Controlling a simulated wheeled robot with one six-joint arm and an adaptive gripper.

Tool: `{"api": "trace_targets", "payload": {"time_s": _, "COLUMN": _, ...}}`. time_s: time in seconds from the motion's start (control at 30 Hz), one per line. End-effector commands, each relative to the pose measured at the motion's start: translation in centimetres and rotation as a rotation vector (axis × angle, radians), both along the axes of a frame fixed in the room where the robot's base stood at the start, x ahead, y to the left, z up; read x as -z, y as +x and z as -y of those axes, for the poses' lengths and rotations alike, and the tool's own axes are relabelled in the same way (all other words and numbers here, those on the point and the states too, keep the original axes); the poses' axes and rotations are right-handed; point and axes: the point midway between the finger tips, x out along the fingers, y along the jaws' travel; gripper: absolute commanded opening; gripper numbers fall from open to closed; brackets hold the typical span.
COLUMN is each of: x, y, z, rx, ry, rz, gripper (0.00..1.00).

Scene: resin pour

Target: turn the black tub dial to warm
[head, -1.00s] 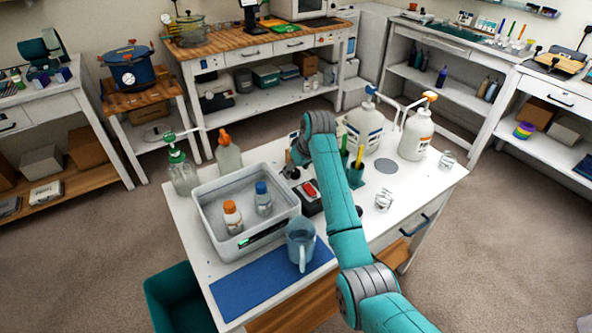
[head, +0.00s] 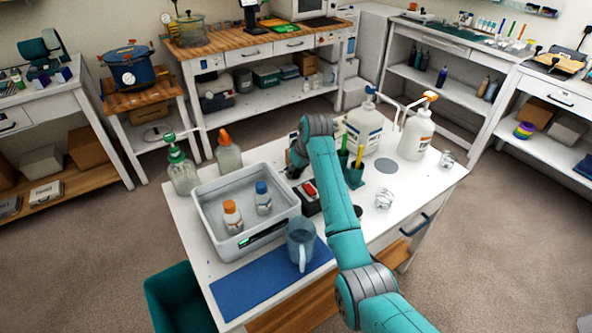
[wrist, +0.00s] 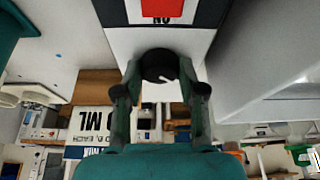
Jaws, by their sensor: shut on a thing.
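The black dial (wrist: 157,64) shows in the wrist view as a round knob with a white pointer line, on a white-fronted control box. My gripper (wrist: 160,78) has one finger on each side of the dial and is shut on it. A red switch (wrist: 160,8) with an upside-down "ON" label is beyond the dial. In the head view the box with the red switch (head: 309,188) stands beside the grey tub (head: 212,226), and my gripper (head: 294,160) is at its far end. There the dial is hidden by my arm. No warm mark can be read.
An orange-capped bottle (head: 233,217) and a blue-capped bottle (head: 263,199) stand in the tub. A jug (head: 300,243) is at the front by a blue mat (head: 262,286). A green pen cup (head: 355,175) and pump bottles (head: 416,134) stand to the right of my arm.

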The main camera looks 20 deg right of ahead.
Motion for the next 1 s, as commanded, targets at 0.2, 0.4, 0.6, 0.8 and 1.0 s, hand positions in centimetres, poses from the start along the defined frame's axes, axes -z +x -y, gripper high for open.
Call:
{"api": "trace_targets", "payload": {"time_s": 0.2, "x": 0.04, "y": -0.06, "z": -0.11, "rx": 0.106, "ry": -0.001, "rz": -0.001, "gripper": 0.05}}
{"api": "trace_targets", "payload": {"time_s": 0.4, "x": 0.02, "y": -0.06, "z": -0.3, "rx": 0.269, "ry": 0.0, "rz": 0.0, "gripper": 0.05}}
{"api": "trace_targets", "payload": {"time_s": 0.6, "x": 0.0, "y": -0.05, "z": -0.41, "rx": 0.452, "ry": -0.001, "rz": 0.0, "gripper": 0.05}}
{"api": "trace_targets", "payload": {"time_s": 0.8, "x": 0.04, "y": -0.05, "z": -0.45, "rx": 0.613, "ry": -0.002, "rz": 0.0, "gripper": 0.05}}
{"api": "trace_targets", "payload": {"time_s": 1.0, "x": 0.05, "y": -0.03, "z": -0.54, "rx": 0.735, "ry": -0.001, "rz": -0.001, "gripper": 0.05}}
